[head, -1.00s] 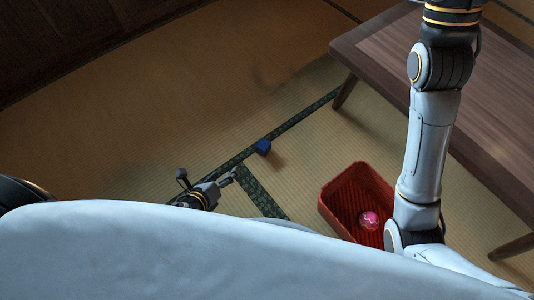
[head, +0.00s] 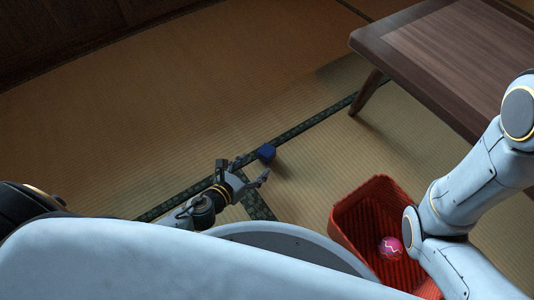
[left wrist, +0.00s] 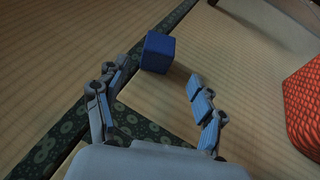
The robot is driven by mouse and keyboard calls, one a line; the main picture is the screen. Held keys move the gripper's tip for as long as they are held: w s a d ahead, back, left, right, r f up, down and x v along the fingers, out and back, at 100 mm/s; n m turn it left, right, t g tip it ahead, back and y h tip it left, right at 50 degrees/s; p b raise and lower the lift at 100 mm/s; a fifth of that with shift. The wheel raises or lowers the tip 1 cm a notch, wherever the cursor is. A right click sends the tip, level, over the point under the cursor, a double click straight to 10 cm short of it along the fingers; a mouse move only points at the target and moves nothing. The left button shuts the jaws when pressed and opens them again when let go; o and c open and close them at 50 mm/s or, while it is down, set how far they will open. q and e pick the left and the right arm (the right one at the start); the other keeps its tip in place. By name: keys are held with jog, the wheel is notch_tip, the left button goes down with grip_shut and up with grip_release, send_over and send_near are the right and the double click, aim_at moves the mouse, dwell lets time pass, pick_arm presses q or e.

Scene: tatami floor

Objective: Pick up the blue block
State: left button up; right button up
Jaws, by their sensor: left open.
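The blue block (head: 266,152) sits on the tatami floor beside a dark patterned mat border, near the middle of the head view. It also shows in the left wrist view (left wrist: 158,52), just beyond the fingertips. My left gripper (head: 249,170) is open and empty, low over the floor, with its fingers pointing toward the block. In the left wrist view the two fingers (left wrist: 158,75) are spread, with the block ahead of the gap between them and apart from both. My right arm crosses the right side of the head view, but its gripper is out of frame.
A red ribbed basket (head: 343,214) stands on the floor at the lower right, with a pink patterned ball (head: 390,248) inside. It also shows at the right of the left wrist view (left wrist: 304,108). A wooden table (head: 440,62) stands at the upper right. Floor beyond the block is clear.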

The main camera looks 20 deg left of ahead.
aim_at(263, 156)
pick_arm(q)
jog(key=x, duration=0.2)
jog(key=shift+w+f, duration=0.1)
jog(key=shift+w, duration=0.15)
jog(key=x, duration=0.1)
jog(key=b+x, duration=0.1)
jog(key=x, duration=0.3)
jog(key=shift+w+r, duration=0.25)
jog(key=shift+r, duration=0.05)
jog(key=c, duration=1.2)
